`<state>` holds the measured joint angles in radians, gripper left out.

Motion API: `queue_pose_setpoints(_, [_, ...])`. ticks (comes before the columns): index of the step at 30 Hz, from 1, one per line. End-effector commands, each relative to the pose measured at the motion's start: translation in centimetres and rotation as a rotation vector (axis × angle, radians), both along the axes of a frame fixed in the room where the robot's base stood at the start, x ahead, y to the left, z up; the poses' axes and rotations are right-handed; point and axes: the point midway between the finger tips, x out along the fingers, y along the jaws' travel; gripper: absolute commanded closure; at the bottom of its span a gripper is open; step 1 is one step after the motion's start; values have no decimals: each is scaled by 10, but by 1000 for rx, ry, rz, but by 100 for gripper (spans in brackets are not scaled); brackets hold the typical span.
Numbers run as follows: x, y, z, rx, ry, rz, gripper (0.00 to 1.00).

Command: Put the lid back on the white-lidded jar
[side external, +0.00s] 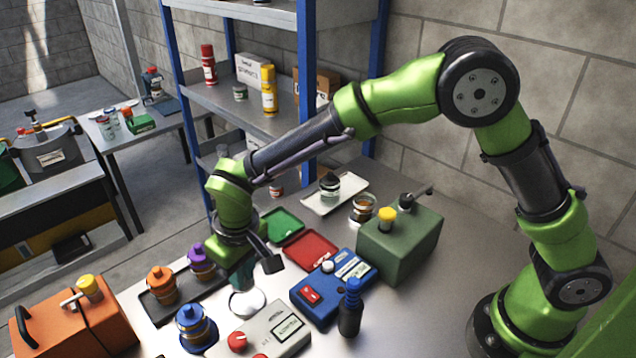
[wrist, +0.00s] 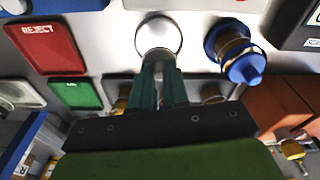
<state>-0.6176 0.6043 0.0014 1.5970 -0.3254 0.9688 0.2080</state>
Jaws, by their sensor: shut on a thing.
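My gripper (side external: 243,278) points down over the steel bench, its dark green fingers (wrist: 160,72) closed together on a round white lid (wrist: 158,36). In the side view the lid (side external: 247,304) shows as a pale disc below the fingertips, close to the bench top. I cannot tell whether it touches the bench. A clear jar with brown contents (side external: 362,208) stands beside the green box; I cannot make out whether its top is open. I cannot be sure which jar is the white-lidded one.
A blue-lidded jar (side external: 193,325) stands left of my gripper. Orange-lidded (side external: 161,284) and purple-lidded (side external: 201,262) jars stand on a dark tray behind. A blue box (side external: 330,283), grey control box (side external: 270,335), dark bottle (side external: 350,312) and red tray (side external: 305,250) crowd the right side.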

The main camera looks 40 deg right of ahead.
Motion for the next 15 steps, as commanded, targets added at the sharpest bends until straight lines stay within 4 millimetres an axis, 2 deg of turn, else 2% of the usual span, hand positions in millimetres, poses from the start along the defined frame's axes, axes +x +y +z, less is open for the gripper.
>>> queue_pose_setpoints(3, [1, 0, 24, 2, -4, 0, 100])
queue_pose_setpoints(8, [5, -7, 43, 2, -3, -17, 100])
queue_pose_setpoints(11, [17, -26, 53, 6, -10, -63, 100])
queue_pose_setpoints(14, [32, -62, 60, 8, -18, -142, 100])
queue_pose_setpoints(15, [37, -79, 64, 8, -21, -182, 100])
